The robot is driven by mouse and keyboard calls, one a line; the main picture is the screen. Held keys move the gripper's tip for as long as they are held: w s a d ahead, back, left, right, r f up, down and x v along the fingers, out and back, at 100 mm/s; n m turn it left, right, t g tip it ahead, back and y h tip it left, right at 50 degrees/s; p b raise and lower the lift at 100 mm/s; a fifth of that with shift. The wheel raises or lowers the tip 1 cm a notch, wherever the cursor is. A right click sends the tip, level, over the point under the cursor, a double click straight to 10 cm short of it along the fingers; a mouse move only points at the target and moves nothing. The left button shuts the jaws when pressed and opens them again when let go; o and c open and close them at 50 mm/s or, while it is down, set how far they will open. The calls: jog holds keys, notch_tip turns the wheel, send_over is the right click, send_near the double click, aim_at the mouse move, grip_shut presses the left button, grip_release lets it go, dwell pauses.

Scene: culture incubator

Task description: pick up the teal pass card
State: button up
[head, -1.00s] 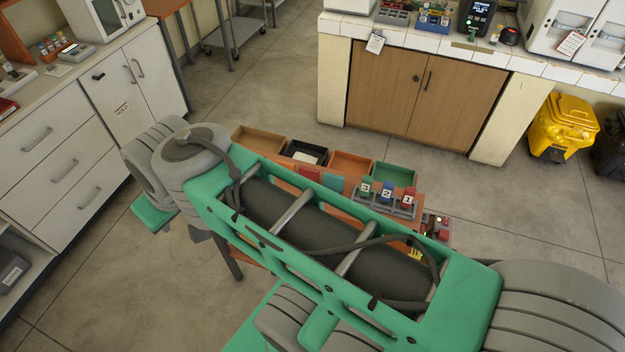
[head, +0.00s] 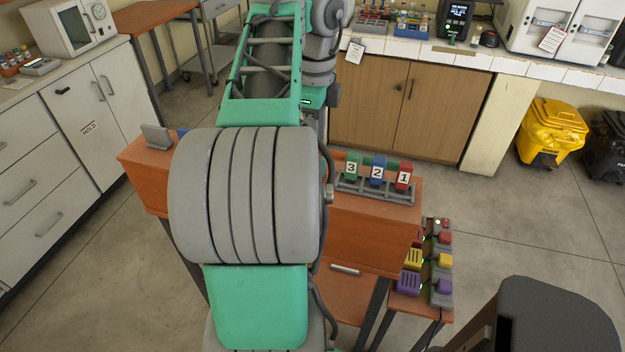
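I cannot see the teal pass card in the head view. My large grey arm joint and green links cover the middle of the orange workbench (head: 375,235). My arm extends up and away over the bench. My gripper is not in view, so I cannot tell whether it is open or holds anything.
A grey rack (head: 375,195) holds green, blue and red blocks numbered 3, 2 and 1. A small grey stand (head: 157,137) is at the bench's left end. Colored button boxes (head: 411,258) stand lower right. A dark grey object (head: 560,315) fills the bottom right. White cabinets (head: 75,140) stand left.

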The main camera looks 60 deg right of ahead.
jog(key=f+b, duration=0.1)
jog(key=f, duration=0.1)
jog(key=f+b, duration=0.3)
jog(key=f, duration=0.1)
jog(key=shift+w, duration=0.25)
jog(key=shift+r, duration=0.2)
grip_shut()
